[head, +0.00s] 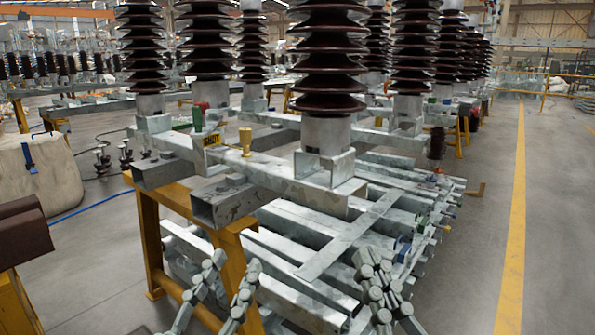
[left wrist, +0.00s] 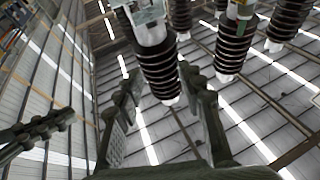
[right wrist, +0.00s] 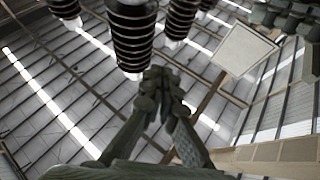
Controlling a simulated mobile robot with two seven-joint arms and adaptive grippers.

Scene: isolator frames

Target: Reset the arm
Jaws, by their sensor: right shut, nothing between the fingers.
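My left gripper (head: 237,264) is at the bottom of the head view, left of centre, pointing up in front of the yellow stand. Its two fingers are apart with nothing between them, and the left wrist view shows the same gap (left wrist: 163,88). My right gripper (head: 373,266) is at the bottom, right of centre, in front of the stacked metal bars. Its fingers are together, and the right wrist view shows the tips meeting (right wrist: 160,80) with nothing held. Both wrist cameras look up at the insulators and roof.
Dark ribbed insulators (head: 328,60) stand on a galvanized frame (head: 275,170) carried by a yellow stand (head: 150,240). Stacked metal bars (head: 330,250) lie below, close to both grippers. A brown bar (head: 22,235) is at far left. The floor (head: 470,270) is clear at right.

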